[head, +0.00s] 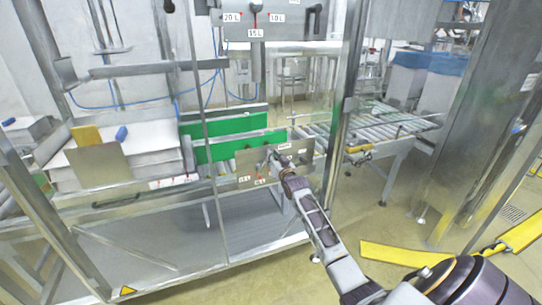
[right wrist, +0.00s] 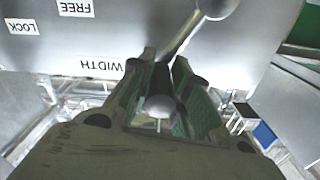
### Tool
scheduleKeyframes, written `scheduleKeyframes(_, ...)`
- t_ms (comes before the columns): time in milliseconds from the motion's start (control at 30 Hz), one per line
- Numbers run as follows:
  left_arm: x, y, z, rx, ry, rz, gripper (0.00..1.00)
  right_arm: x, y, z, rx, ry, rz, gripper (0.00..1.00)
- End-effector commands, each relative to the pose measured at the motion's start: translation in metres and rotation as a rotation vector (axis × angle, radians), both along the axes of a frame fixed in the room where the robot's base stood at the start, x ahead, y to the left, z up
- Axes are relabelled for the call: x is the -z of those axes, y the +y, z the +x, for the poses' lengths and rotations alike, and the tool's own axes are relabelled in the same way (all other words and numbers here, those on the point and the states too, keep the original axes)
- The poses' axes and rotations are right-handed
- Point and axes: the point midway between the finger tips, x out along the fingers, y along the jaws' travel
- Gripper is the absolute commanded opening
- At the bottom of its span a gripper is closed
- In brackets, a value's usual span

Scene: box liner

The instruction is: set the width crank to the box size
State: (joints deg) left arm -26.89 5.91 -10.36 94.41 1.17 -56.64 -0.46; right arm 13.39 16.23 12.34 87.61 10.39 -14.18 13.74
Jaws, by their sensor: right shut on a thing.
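The width crank (right wrist: 187,36) is a grey metal arm with a rounded knob, on a panel (right wrist: 75,40) marked WIDTH, FREE and LOCK in the right wrist view. My right gripper (right wrist: 165,80) is shut on the crank, its green-lined fingers on either side of the handle. In the head view my right gripper (head: 276,162) reaches the front of the small lower panel (head: 246,171), partly covering the crank and some labels. An upper panel (head: 285,29) carries size labels 20 L, 15 L and 10 L and a dark lever. My left gripper is not in view.
Green plates (head: 225,124) stand behind the lower panel. A stack of white liners (head: 135,140) lies at the left with a yellow and a blue item. A roller conveyor (head: 385,122) runs at the right. A metal post (head: 345,120) stands close right of my arm.

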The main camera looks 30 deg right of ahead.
Motion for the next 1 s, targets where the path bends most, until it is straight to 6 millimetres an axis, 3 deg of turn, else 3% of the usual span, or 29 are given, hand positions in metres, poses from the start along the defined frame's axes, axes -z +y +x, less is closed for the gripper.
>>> scheduleKeyframes(500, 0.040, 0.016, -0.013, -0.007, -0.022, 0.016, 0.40, 0.013, -0.016, -0.004, 0.002, -0.044, 0.201, 0.00)
scheduleKeyframes(1000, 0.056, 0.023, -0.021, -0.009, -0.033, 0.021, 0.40, 0.029, -0.030, -0.008, 0.002, -0.097, 0.424, 0.00)
